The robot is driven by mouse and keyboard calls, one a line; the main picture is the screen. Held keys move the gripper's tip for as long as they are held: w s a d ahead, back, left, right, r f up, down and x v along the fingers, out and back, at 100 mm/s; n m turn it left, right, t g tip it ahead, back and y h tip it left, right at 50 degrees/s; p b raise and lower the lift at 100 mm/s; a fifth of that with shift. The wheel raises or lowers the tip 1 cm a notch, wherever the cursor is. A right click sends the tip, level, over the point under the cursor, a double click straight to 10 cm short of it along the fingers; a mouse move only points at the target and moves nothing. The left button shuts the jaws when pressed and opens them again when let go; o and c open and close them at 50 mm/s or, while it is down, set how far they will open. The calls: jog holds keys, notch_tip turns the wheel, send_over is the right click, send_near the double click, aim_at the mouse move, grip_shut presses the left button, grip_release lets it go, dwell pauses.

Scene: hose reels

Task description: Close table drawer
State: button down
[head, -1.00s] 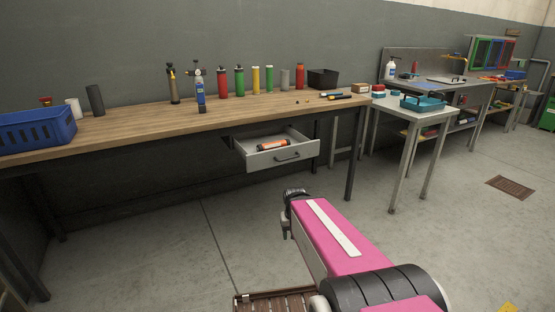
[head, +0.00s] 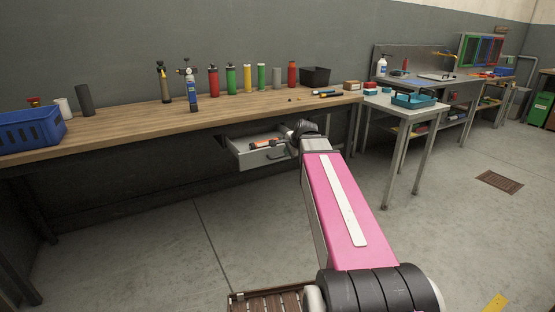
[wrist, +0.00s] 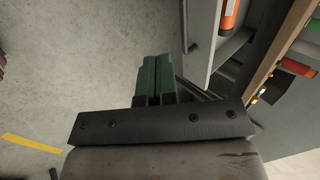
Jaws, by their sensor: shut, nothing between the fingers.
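The table drawer (head: 256,158) is a light grey box under the wooden workbench (head: 150,116), and it stands pulled out. An orange cylinder (head: 266,144) lies inside it. My gripper (wrist: 157,60) is shut and empty, with its green fingers together in the wrist view. There the drawer front (wrist: 199,45) is just right of the fingertips, with its dark handle (wrist: 185,28) on the near face. In the head view my pink arm reaches to the drawer's right end, and the wrist hides that end. I cannot tell whether the fingers touch the drawer.
Bottles and cylinders, a blue crate (head: 32,128) and a black bin (head: 315,76) stand on the workbench. A grey side table (head: 421,122) with a teal tray (head: 414,101) is to the right. The floor in front is open, with a drain grate (head: 499,182).

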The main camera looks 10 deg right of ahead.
aim_at(277, 158)
jog(key=shift+w+a+r+x, duration=0.1)
jog(key=shift+w+r+x, duration=0.2)
jog(key=shift+x, duration=1.9)
jog(key=shift+w+a+r+x, duration=0.1)
jog(key=shift+w+r+x, duration=0.25)
jog(key=shift+x, duration=1.8)
jog(key=shift+w+a+r+x, duration=0.1)
jog(key=shift+w+r+x, duration=0.15)
jog(key=shift+x, duration=1.95)
jog(key=shift+w, duration=0.1)
